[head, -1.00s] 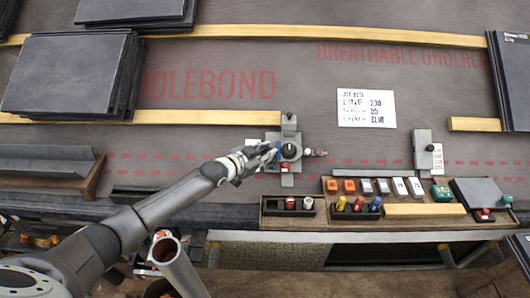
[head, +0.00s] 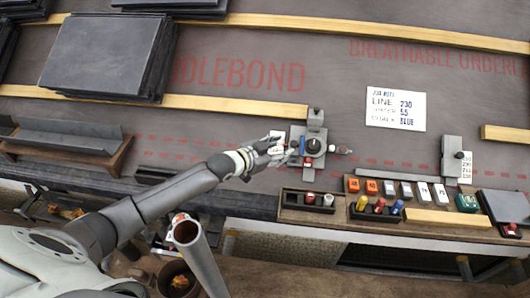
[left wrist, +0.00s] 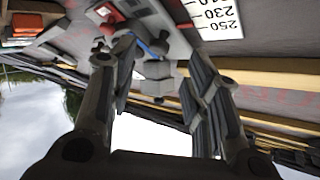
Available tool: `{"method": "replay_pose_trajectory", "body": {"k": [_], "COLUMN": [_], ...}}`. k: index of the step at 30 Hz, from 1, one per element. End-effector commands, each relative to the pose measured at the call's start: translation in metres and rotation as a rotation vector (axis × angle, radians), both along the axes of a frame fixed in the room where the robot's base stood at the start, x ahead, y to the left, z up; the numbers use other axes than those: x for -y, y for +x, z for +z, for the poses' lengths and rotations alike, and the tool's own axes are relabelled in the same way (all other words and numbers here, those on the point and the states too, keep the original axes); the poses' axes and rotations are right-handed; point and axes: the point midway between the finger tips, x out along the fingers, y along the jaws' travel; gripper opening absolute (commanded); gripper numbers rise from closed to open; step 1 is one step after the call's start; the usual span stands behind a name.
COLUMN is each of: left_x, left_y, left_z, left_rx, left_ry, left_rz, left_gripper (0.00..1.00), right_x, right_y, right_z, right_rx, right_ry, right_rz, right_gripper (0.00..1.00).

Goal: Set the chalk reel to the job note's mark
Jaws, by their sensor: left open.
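My left gripper (head: 284,150) is just left of the reel, open. In the left wrist view its spread fingers (left wrist: 158,62) frame grey blocks and a blue strip; contact cannot be told. My right gripper is not in view.
Trays of coloured pieces (head: 376,209) line the front edge. Slate stacks (head: 108,55) and wooden battens (head: 200,103) lie behind.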

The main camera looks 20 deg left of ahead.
Motion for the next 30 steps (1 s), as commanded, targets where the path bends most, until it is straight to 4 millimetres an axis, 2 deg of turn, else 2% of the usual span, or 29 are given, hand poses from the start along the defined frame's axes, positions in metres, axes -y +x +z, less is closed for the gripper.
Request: {"method": "replay_pose_trajectory", "body": {"k": [6, 12, 30], "left_x": [-0.014, -0.022, -0.024], "left_y": [-0.034, -0.052, -0.057], "left_z": [0.014, 0.022, 0.026], "left_rx": [0.0, -0.001, 0.002], "left_ry": [0.002, 0.001, 0.001], "left_rz": [0.0, 0.0, 0.0], "left_gripper": [0.44, 0.44, 0.44], "right_x": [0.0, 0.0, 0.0], "right_y": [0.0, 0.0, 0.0], "right_z": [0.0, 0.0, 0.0], "right_rx": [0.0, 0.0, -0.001], "right_ry": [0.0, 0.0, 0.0], "right_rz": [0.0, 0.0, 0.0], "right_gripper": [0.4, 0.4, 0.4]}}
